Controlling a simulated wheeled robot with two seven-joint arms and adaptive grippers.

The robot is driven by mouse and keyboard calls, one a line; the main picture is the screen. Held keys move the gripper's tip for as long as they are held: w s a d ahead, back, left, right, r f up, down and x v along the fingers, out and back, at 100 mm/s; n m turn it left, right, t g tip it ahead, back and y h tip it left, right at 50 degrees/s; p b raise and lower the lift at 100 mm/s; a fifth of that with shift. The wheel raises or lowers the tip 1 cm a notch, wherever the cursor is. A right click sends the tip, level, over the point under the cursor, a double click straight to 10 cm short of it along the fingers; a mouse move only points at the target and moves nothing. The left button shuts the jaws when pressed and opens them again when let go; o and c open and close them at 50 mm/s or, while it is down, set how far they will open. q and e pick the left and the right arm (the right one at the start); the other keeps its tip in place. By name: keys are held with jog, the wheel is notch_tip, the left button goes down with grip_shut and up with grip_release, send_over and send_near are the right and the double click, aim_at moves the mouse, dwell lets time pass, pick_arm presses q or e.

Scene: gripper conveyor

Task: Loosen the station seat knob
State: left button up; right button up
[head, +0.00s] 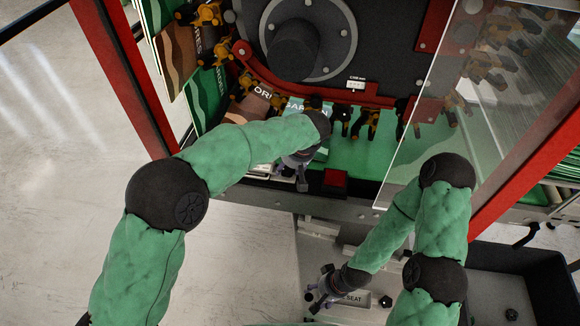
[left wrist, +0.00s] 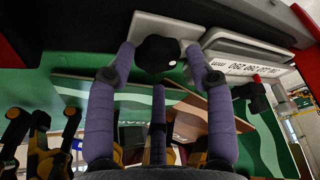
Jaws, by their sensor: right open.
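A black lobed knob (left wrist: 158,53) sits on a pale plate in the left wrist view. The purple fingers of my left gripper (left wrist: 160,62) stand apart on either side of it; I cannot tell whether they touch it. In the head view my left gripper (head: 299,172) is at the front edge of the machine, hiding that knob. A plate marked SEAT (head: 356,298) lies lower down, with a small dark knob (head: 386,302) at its right. My right gripper (head: 321,289) is open at the plate's left end; what lies between its fingers is unclear.
A plate with a millimetre scale (left wrist: 250,69) is beside the knob in the left wrist view. A red button (head: 335,179) sits right of my left gripper. A clear panel (head: 475,110) and red frame posts (head: 125,75) bound the machine. A black tray (head: 535,275) is at lower right.

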pick_arm(q)
jog(key=shift+s+f, duration=0.1)
jog(key=shift+f, duration=0.05)
jog(key=v, duration=1.2)
dwell(0.5)
